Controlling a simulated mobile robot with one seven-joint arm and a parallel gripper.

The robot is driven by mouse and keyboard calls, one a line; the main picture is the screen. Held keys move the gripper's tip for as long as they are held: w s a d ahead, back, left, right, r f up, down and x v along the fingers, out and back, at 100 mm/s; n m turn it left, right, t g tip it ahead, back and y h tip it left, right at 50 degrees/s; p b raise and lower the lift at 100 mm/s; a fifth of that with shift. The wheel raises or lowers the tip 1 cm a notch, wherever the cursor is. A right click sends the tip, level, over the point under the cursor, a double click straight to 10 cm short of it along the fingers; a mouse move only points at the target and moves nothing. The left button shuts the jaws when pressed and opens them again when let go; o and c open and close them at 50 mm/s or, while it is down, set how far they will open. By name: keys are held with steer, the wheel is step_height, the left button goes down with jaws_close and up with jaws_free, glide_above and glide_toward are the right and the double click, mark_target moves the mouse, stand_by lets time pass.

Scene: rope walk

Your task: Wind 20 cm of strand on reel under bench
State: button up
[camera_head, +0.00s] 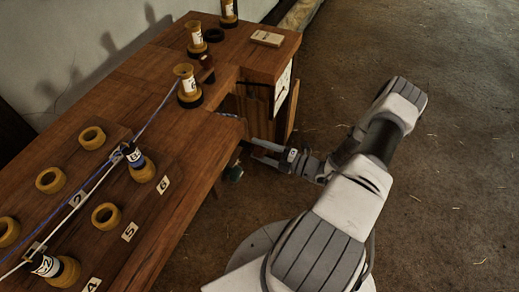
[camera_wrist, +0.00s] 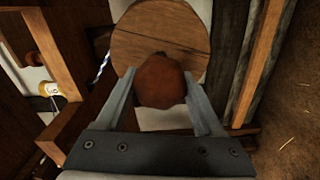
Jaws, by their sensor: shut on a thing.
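The reel under the wooden bench (camera_head: 185,140) shows in the wrist view as a round wooden disc (camera_wrist: 190,32), seen face on. A reddish-brown rounded knob (camera_wrist: 160,82) stands out from the disc's lower part. My gripper (camera_wrist: 159,74) is shut on this knob, one finger on each side. In the head view my gripper (camera_head: 262,149) reaches in below the bench edge from the right; the reel is mostly hidden there. A blue-and-white twisted strand (camera_wrist: 103,66) shows left of the disc. On the bench top a bluish strand (camera_head: 158,112) runs between bobbins.
Several bobbins and yellow rings stand on the bench top, including a labelled bobbin (camera_head: 188,86) and a ring (camera_head: 106,216). Number cards such as 5 (camera_head: 130,232) lie near the edge. Wooden posts (camera_wrist: 262,60) flank the reel closely. Floor (camera_head: 440,150) at right is clear.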

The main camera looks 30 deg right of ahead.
steer(key=m, duration=0.6)
steer(key=shift+m, duration=0.3)
stand_by(0.5)
steer(key=o, duration=1.4)
steer(key=shift+r, duration=0.1)
steer(key=shift+c, duration=0.2)
steer(key=shift+d, duration=0.15)
steer(key=p+v, duration=0.1)
steer(key=v, duration=1.6)
steer(key=shift+s, duration=0.2)
